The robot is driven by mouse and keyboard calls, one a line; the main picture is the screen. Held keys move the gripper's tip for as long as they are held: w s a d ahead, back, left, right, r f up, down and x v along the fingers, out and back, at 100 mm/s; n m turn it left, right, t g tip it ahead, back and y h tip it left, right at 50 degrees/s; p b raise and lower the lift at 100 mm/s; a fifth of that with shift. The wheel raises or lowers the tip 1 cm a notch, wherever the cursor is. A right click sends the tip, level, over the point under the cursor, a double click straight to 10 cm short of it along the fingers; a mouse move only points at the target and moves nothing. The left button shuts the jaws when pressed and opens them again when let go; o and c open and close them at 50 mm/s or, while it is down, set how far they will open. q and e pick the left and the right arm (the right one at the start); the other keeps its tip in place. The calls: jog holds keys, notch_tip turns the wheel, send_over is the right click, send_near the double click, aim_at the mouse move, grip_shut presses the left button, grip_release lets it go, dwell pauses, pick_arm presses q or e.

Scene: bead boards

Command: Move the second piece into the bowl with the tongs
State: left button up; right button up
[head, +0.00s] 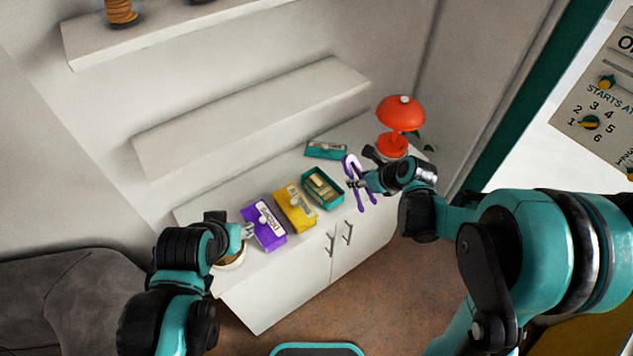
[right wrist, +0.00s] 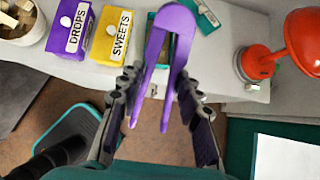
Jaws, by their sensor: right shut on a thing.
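My right gripper (head: 357,184) is shut on the purple tongs (head: 350,165). In the right wrist view, the tongs (right wrist: 173,20) have their bend at the top and two legs running down between my fingers (right wrist: 155,85). I see no piece between the legs. An open teal box (head: 310,181) with pale pieces (head: 322,186) inside stands left of the tongs in the head view. The bowl (head: 232,263) is at the cabinet's left end, partly hidden by my left gripper (head: 246,232); pale pieces show in it in the right wrist view (right wrist: 17,18). My left fingers are too small to read.
A purple DROPS box (right wrist: 66,36) and a yellow SWEETS box (right wrist: 112,46) stand between bowl and teal box. A teal lid (head: 326,150) lies behind. A red lamp (head: 400,113) stands at the right. Cabinet handles (head: 348,232) protrude at the front.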

dwell(0.4)
pick_arm(q)
notch_tip(320, 180, down, 20)
jog(key=b, duration=2)
jog(key=shift+f, duration=0.15)
pick_arm(e)
jog(key=s+d+f+m+h, duration=0.2)
jog(key=d+f, duration=0.3)
jog(key=f, duration=0.5)
jog(key=shift+s+d+f+m+t, duration=0.15)
jog(key=shift+d+f+m+t, duration=0.15)
jog(key=shift+f+m+t, duration=0.15)
pick_arm(q)
jog(key=shift+c, duration=0.7)
